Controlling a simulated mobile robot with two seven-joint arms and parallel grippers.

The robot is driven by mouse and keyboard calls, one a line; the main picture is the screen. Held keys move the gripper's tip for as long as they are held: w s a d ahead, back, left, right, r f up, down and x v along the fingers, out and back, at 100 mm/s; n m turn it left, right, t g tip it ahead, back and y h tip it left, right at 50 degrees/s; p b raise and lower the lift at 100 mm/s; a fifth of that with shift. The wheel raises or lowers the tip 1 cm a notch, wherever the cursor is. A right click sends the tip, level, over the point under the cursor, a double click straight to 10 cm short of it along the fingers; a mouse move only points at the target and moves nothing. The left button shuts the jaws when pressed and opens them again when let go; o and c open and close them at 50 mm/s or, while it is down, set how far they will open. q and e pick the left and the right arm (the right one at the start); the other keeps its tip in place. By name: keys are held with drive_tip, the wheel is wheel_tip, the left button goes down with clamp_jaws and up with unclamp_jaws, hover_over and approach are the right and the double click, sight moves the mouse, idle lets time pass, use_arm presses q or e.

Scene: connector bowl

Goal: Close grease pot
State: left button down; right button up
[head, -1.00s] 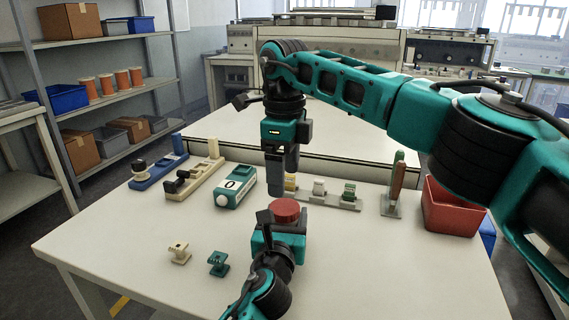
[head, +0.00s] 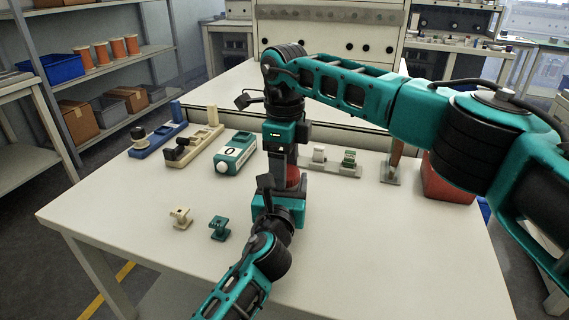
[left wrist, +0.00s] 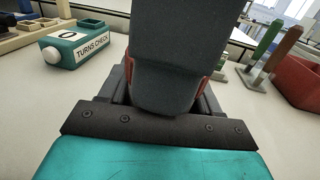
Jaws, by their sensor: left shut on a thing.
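The red grease pot (head: 293,178) stands near the middle of the table, held between the fingers of my left gripper (head: 288,192), which is shut on it. Slim red edges of the pot show in the left wrist view (left wrist: 216,84). My right gripper (head: 281,160) points straight down over the pot and overlaps it in the picture. In the left wrist view the dark finger of my right gripper (left wrist: 172,65) fills the middle and hides most of the pot. Whether the right fingers are apart, and whether a lid is between them, is hidden.
A teal turns-check box (head: 235,153) lies to the left. Cream (head: 180,218) and teal (head: 219,228) spools stand at the front left. A grey rack (head: 335,167) and a red bin (head: 447,180) are to the right. The front right of the table is clear.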

drive_tip(key=c, duration=0.8)
drive_tip(key=o, duration=1.2)
drive_tip(key=shift+r, duration=2.3)
drive_tip(key=shift+o, duration=1.3)
